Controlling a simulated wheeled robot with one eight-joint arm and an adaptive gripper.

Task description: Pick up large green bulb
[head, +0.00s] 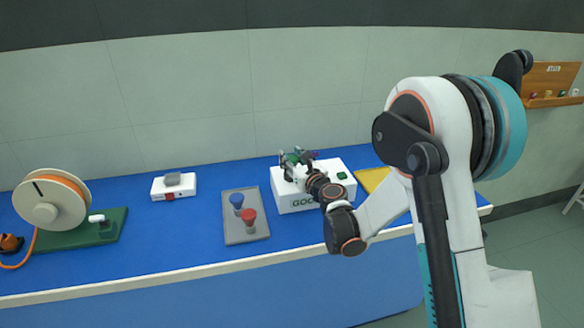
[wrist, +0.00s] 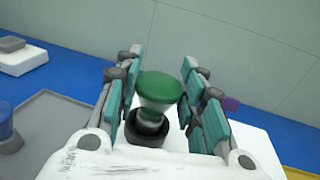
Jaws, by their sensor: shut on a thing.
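The large green bulb (wrist: 160,88) has a green domed top and a pale, narrowing neck. It stands upright in a dark round socket (wrist: 148,128) on the white box (head: 290,203), whose front lettering is partly hidden. My gripper (wrist: 162,62) is around the bulb, with teal-padded fingers on its left and right, and is shut on it. In the head view my gripper (head: 297,160) is over the box top and mostly hides the bulb.
A grey tray (head: 232,228) left of the box holds a blue bulb (head: 237,201) and a red bulb (head: 249,218). A purple item (wrist: 231,103) is just right of my fingers. A small white device (head: 173,187) and a spool (head: 50,200) stand further left.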

